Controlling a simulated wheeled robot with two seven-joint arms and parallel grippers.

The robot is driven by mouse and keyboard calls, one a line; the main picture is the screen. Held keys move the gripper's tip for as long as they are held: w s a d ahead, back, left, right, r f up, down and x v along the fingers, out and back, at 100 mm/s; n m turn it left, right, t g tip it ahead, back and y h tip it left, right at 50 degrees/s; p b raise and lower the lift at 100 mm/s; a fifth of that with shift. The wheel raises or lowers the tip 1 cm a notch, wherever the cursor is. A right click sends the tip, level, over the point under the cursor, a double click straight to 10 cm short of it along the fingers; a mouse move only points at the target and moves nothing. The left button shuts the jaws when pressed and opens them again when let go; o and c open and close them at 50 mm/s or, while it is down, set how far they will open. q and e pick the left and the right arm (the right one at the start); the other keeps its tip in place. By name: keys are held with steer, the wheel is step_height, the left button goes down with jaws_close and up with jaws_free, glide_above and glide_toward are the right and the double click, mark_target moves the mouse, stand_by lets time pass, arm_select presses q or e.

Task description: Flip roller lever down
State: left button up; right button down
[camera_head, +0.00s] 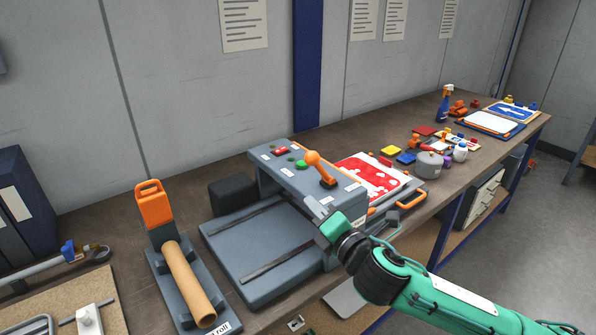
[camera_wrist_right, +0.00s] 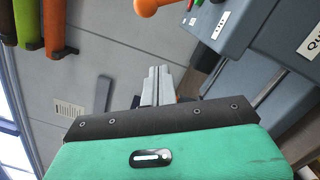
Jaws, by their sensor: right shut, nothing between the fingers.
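The roller machine (camera_head: 258,250) is a grey press with a raised control housing (camera_head: 285,165) on the workbench. Its lever (camera_head: 320,167) has an orange ball knob and an orange base, and leans up and to the left from the housing's top. My right gripper (camera_head: 313,205) is shut and empty, in front of the housing, below the lever and apart from the knob. In the right wrist view, the shut fingers (camera_wrist_right: 157,85) point up the picture and the orange knob (camera_wrist_right: 150,6) is at the top edge. My left gripper is not in view.
Red and green buttons (camera_head: 302,164) sit beside the lever. A tan roll (camera_head: 190,282) on a grey stand is at the left. A red-patterned sheet (camera_head: 370,177), a grey pot (camera_head: 429,164) and a spray bottle (camera_head: 443,105) are to the right. A wall stands behind the bench.

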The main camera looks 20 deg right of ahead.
mark_target(320, 169)
steer(key=shift+a+r, duration=0.1)
steer(key=shift+r, duration=0.15)
steer(key=w+r+p, duration=0.2)
steer(key=w+p, duration=0.2)
steer(key=w, duration=0.5)
steer(key=shift+d+r+p, duration=0.25)
steer(key=shift+d+p, duration=0.15)
steer(key=shift+d, duration=0.05)
steer(key=shift+d+r, duration=0.1)
steer(key=shift+r, duration=0.05)
